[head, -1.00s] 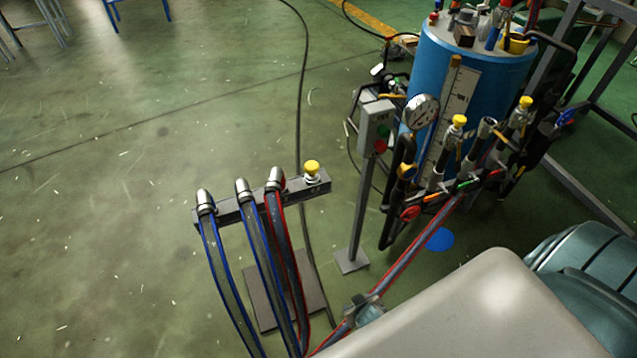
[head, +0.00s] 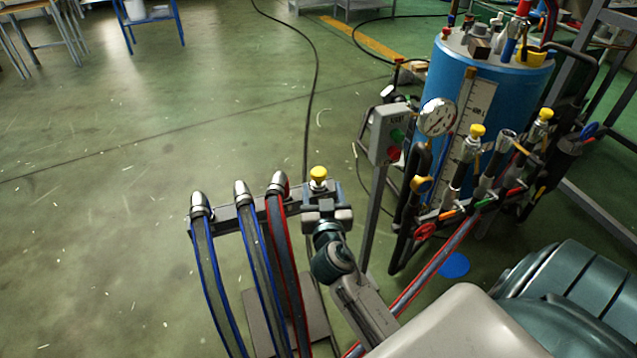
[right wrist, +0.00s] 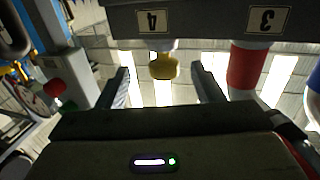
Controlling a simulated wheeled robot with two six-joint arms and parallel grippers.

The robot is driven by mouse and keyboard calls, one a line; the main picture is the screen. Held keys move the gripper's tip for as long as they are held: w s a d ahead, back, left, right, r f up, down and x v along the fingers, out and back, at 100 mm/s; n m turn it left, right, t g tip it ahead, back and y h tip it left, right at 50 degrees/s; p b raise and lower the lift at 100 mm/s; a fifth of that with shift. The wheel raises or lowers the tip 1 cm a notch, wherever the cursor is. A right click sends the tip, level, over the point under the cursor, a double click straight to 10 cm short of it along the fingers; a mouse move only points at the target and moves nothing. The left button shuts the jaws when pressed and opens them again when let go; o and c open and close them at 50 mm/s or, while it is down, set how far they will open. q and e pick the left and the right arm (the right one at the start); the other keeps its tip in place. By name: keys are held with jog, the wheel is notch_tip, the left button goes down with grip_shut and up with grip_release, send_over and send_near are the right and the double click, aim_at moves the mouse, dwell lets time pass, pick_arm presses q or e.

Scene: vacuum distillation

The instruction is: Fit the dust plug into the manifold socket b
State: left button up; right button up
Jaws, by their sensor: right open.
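The yellow-topped dust plug (head: 318,174) sits at the right end of the grey hose rack (head: 232,219); it also shows in the right wrist view (right wrist: 163,66) at the position labelled 4. My right gripper (head: 326,198) is at that end of the rack. In the right wrist view its open fingers (right wrist: 160,75) stand either side of the plug, with gaps. The manifold (head: 466,211) stands in front of the blue tank. It has an uncapped metal socket (head: 507,138) between two yellow-capped ones (head: 477,131), (head: 545,115). I cannot read which is b. My left gripper is out of view.
Several hoses with metal ends hang on the rack, left of the plug. A grey control box (head: 389,132) on a post and a pressure gauge (head: 438,117) stand between rack and manifold. The blue tank (head: 495,85) is behind.

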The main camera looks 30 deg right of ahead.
aim_at(318, 170)
jog(key=shift+x, duration=0.9)
jog(key=x, duration=0.1)
jog(key=p+x, duration=0.1)
jog(key=x, duration=0.2)
jog(key=shift+w+a+r, duration=0.1)
jog(key=shift+w+r, duration=0.1)
jog(key=shift+r, duration=0.15)
jog(key=shift+w+d+f, duration=0.1)
jog(key=shift+w+d, duration=0.15)
jog(key=shift+w, duration=0.2)
jog(key=c, duration=1.2)
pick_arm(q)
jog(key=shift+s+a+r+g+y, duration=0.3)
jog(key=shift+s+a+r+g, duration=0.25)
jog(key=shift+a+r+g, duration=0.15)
pick_arm(e)
jog(key=shift+o, duration=0.2)
pick_arm(q)
jog(key=shift+p, duration=0.3)
